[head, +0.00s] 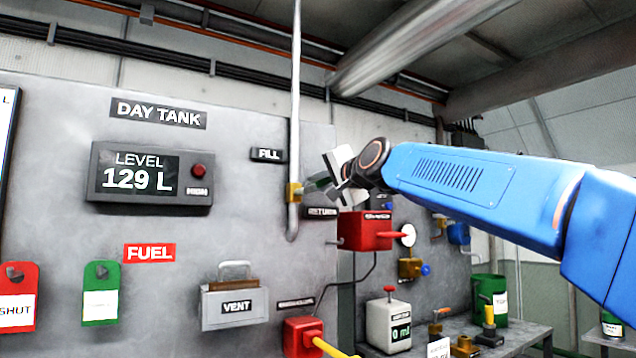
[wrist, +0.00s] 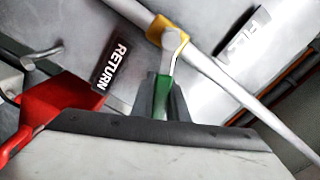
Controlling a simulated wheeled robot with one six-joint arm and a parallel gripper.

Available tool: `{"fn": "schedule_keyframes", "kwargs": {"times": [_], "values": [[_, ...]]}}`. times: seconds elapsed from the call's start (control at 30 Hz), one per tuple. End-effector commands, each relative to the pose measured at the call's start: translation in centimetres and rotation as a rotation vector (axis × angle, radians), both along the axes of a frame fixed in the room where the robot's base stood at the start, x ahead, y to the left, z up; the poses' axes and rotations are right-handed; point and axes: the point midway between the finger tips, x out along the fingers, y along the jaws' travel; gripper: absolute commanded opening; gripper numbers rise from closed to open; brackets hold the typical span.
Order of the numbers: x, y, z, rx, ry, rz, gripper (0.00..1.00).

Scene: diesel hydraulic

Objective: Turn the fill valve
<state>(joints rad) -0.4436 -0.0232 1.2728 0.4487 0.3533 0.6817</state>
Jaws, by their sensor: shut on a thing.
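The fill valve has a yellow body (head: 294,192) on a vertical grey pipe, below and right of the FILL label (head: 268,155). In the wrist view its yellow body (wrist: 168,34) is at the top centre, with a grey lever ending in a green grip (wrist: 162,94). My gripper (wrist: 163,100) is shut on the green grip, one finger on each side. In the head view my gripper (head: 318,188) is right of the valve body and hides most of the lever. The DAY TANK display (head: 137,178) reads LEVEL 129 L.
A RETURN label (head: 322,212) and a red box with a red lever (head: 365,232) are just below my gripper. The red part (wrist: 40,110) is close at the left in the wrist view. A VENT box (head: 235,306) is lower left. A bench (head: 520,335) stands lower right.

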Motion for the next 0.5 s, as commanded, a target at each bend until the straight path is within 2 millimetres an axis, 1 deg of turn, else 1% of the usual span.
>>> {"fn": "schedule_keyframes", "kwargs": {"times": [0.5], "values": [[0.4, -0.6, -2.2, 0.276, 0.188, -0.001, 0.00]]}}
